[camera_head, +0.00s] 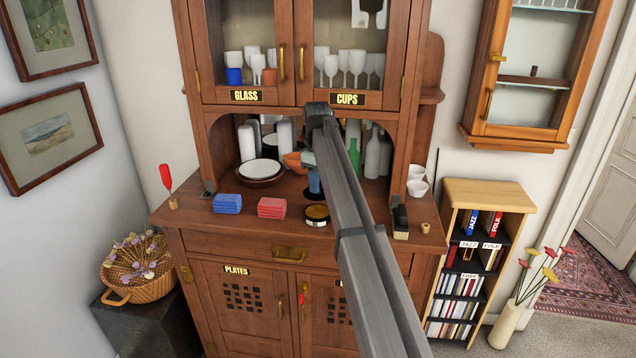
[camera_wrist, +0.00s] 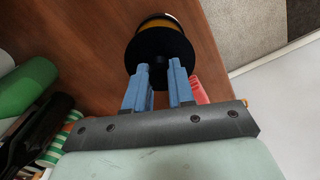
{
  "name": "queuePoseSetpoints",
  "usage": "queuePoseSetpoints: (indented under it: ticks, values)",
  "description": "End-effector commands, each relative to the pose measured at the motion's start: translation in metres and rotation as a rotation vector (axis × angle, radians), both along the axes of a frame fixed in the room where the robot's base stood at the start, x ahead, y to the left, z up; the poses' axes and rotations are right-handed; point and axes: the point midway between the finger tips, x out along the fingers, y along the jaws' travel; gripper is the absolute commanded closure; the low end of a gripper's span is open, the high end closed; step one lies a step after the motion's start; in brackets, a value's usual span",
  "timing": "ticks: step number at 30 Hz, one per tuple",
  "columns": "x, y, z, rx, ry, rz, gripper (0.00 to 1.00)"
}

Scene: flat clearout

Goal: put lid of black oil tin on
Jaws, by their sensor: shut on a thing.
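The black oil tin (camera_head: 317,221) stands on the cabinet's worktop, open, with amber contents showing at its top. In the wrist view its amber top (camera_wrist: 156,34) shows partly behind the lid. The lid (camera_wrist: 160,58) is a black disc with a small knob. My gripper (camera_wrist: 160,70) is shut on the lid by the knob, its blue fingers on either side. In the head view my gripper (camera_head: 314,186) is just behind and above the tin, partly hidden by my arm. The lid appears apart from the tin; the exact gap cannot be told.
Blue cloths (camera_head: 227,203) and red cloths (camera_head: 272,207) lie left of the tin. A black block with a wooden base (camera_head: 400,222) stands to the right. Stacked plates (camera_head: 260,169), an orange bowl (camera_head: 292,160) and bottles (camera_head: 372,158) stand behind. The worktop's front strip is clear.

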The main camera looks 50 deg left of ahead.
Motion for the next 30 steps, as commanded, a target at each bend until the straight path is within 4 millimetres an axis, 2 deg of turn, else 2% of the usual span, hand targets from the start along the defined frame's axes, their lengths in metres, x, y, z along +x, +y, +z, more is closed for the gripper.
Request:
queuePoseSetpoints:
  ticks: [11, 30]
  values:
    - [0.000, 0.000, -0.008, 0.000, 0.000, 0.001, 1.00]
    - [0.000, 0.000, -0.049, 0.000, 0.000, 0.001, 1.00]
